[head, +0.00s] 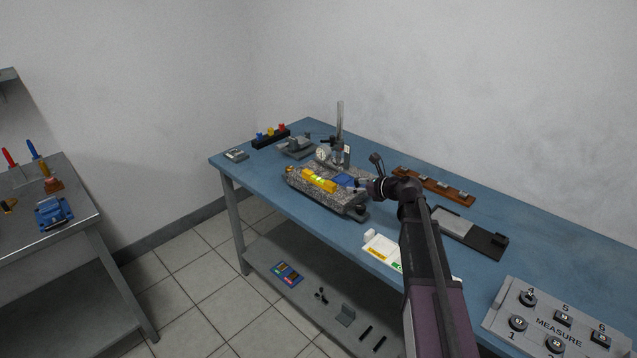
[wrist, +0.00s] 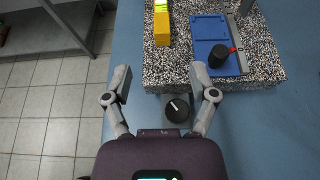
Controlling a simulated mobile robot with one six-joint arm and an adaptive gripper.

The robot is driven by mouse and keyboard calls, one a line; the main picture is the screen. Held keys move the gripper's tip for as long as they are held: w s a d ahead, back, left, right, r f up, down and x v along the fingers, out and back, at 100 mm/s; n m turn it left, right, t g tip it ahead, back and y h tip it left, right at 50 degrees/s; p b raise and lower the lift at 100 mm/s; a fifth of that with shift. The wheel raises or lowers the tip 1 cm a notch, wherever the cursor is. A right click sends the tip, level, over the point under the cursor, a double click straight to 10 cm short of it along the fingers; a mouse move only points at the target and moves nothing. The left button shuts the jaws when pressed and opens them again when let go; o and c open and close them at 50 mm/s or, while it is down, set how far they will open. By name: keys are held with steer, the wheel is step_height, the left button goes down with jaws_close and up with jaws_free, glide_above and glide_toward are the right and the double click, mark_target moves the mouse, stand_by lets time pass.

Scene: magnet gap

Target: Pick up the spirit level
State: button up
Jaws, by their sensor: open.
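The spirit level is a yellow bar (head: 318,180) with a bright green-yellow vial, lying on the speckled granite block (head: 330,200) on the blue bench. In the wrist view the spirit level (wrist: 162,28) shows at the top, its far end cut off by the frame edge. My gripper (wrist: 160,82) is open and empty, its fingers spread at the near edge of the granite block. The spirit level lies beyond the fingertips, apart from them. In the head view my gripper (head: 368,187) is at the block's right side, to the right of the spirit level.
A blue plate (wrist: 207,30) with a black knob lies on the granite, right of the spirit level. A black round knob (wrist: 177,107) sits between my fingers below the block's edge. An upright post (head: 340,125) stands behind the block. A wooden rack (head: 433,184) lies to the right.

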mark_target(330, 183)
steer(key=b+x, duration=0.3)
steer(key=x, duration=0.4)
steer(key=shift+f, duration=0.15)
steer(key=shift+x, duration=0.8)
steer(key=shift+w+a, duration=0.1)
steer(key=shift+w, duration=0.05)
steer(key=shift+b+x, duration=1.1)
steer(key=shift+x, duration=1.35)
steer(key=shift+w, duration=0.1)
jaws_close()
